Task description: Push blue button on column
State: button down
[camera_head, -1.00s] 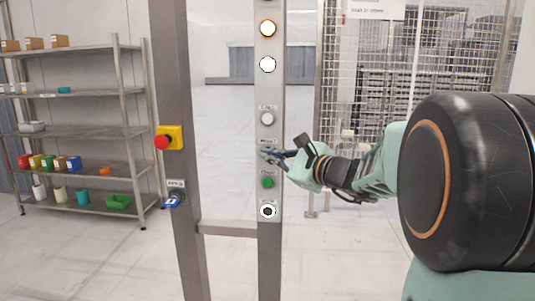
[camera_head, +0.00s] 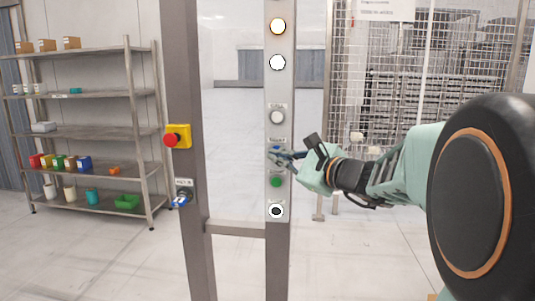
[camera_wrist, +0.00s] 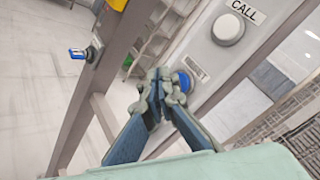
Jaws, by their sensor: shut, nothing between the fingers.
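The blue button (camera_wrist: 185,81) sits on the grey panel of the column, partly behind my gripper's fingers in the wrist view. In the head view the blue button (camera_head: 276,149) shows just above the fingertips, on the column panel (camera_head: 280,92) between a white button above and a green button below. My gripper (camera_head: 277,157) is shut and empty. In the wrist view its fingertips (camera_wrist: 161,84) are close together just left of the button. I cannot tell whether they touch the panel.
A white CALL button (camera_wrist: 228,29) is above the blue one, and a green button (camera_head: 276,181) is below. A red emergency button on a yellow box (camera_head: 177,136) and a blue-tagged key switch (camera_head: 182,194) are on the left post. Shelves (camera_head: 92,135) stand left.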

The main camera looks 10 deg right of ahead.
jog(key=s, duration=0.2)
jog(key=s+a+b, duration=0.1)
jog(key=s, duration=0.1)
jog(key=shift+a, duration=0.2)
jog(key=shift+w+d, duration=0.1)
dwell(0.5)
